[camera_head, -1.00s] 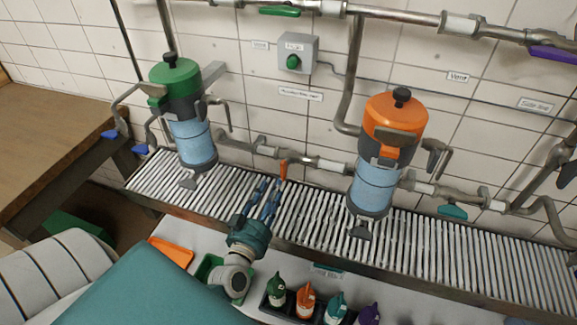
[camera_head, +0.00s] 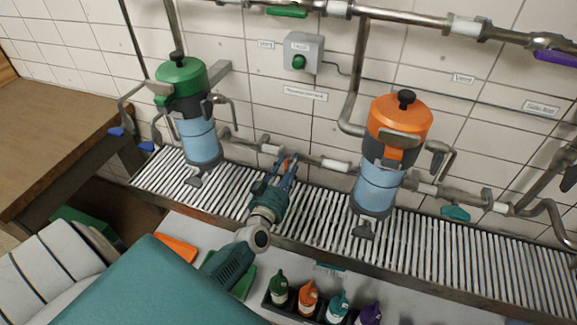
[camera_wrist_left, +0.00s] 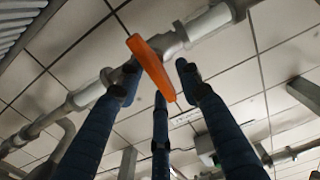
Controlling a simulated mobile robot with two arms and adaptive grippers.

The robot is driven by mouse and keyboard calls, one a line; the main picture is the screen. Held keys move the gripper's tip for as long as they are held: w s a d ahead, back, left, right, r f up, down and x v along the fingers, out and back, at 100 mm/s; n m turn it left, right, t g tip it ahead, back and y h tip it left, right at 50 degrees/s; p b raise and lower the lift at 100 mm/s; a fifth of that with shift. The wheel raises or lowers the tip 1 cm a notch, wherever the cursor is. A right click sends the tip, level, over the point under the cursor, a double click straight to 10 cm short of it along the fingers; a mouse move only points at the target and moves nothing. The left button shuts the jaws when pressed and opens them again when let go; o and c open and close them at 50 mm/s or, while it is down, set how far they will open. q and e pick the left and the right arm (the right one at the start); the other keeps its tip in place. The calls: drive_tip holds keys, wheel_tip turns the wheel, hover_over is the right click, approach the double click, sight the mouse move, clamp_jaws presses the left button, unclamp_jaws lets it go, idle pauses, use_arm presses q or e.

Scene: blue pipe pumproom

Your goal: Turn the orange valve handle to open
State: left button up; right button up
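The orange valve handle (camera_wrist_left: 151,66) sits on the lower wall pipe between the green and orange canisters. In the wrist view it crosses the gap between my left gripper's fingers at a slant. In the head view only a small part of the handle (camera_head: 284,165) shows, the rest hidden behind the fingers. My left gripper (camera_head: 286,170) is open, its blue fingers (camera_wrist_left: 157,84) spread on both sides of the handle. I cannot tell if any finger touches it. My right gripper does not show.
A green canister (camera_head: 183,81) stands at left and an orange canister (camera_head: 398,123) at right, above a slatted metal rack (camera_head: 330,205). A teal handle (camera_head: 455,212) is on the pipe further right. Several small bottles stand in a black tray in front.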

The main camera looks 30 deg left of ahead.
use_arm(q)
clamp_jaws()
drive_tip(key=n, duration=0.3)
drive_tip(key=shift+s+a+n+b, duration=0.1)
drive_tip(key=shift+a+n+b, duration=0.2)
drive_tip(key=shift+n+b, duration=0.1)
drive_tip(key=n, duration=0.3)
drive_tip(key=shift+a+f+n+b, duration=0.15)
drive_tip(key=shift+a+n+b, duration=0.15)
drive_tip(key=shift+b, duration=0.1)
drive_tip(key=n, duration=0.2)
drive_tip(key=n+b, duration=0.2)
drive_tip(key=n, duration=0.1)
drive_tip(key=shift+s+a+f+n, duration=0.15)
drive_tip(key=shift+a+f+n, duration=0.15)
drive_tip(key=n+b, duration=0.1)
drive_tip(key=n, duration=0.1)
drive_tip(key=n+b, duration=0.1)
drive_tip(key=n, duration=0.1)
drive_tip(key=shift+a+f+n, duration=0.2)
drive_tip(key=shift+f+n, duration=0.15)
drive_tip(key=shift+n, duration=0.35)
